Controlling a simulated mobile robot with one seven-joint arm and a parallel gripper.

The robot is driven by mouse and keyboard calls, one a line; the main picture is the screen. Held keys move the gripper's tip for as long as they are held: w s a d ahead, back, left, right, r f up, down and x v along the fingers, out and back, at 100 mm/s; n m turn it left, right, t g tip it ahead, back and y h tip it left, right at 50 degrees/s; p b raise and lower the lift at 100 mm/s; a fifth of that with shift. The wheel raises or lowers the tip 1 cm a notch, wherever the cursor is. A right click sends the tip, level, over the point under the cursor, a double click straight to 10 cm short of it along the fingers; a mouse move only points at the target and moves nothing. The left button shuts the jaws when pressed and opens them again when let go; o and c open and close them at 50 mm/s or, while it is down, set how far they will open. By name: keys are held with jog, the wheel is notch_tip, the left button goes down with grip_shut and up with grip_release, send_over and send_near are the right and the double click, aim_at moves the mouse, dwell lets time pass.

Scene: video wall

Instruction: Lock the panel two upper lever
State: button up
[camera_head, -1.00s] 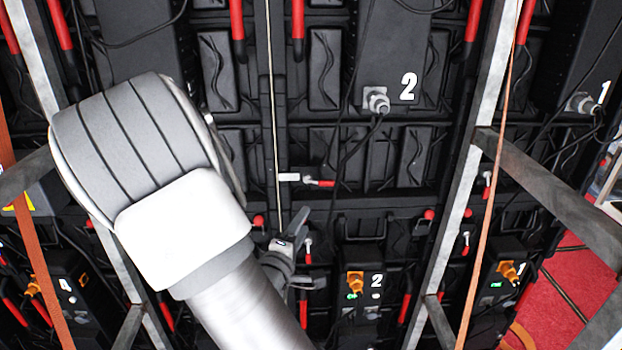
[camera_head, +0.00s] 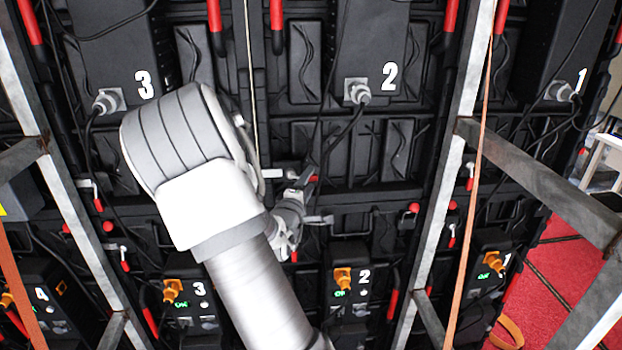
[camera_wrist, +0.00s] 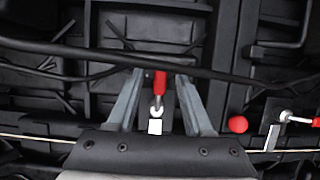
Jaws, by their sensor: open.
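The panel two upper lever has a red handle and a pale metal base. In the wrist view its red handle (camera_wrist: 160,84) points up the picture, between the two grey fingers of my gripper (camera_wrist: 158,76). I see gaps between the handle and both fingers. In the head view the gripper (camera_head: 309,171) is at the lever, and only a bit of the red handle (camera_head: 313,179) shows past it. My arm hides part of this area. The white number 2 (camera_head: 389,77) marks the panel to the upper right of the gripper.
A lower lever (camera_wrist: 290,117) and a red knob (camera_wrist: 238,124) lie right of the gripper in the wrist view. A black cable (camera_wrist: 100,52) crosses near the fingertips. Slanted metal frame bars (camera_head: 455,160) stand right of my arm in the head view.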

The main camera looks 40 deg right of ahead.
jog(key=shift+x, duration=1.15)
grip_shut()
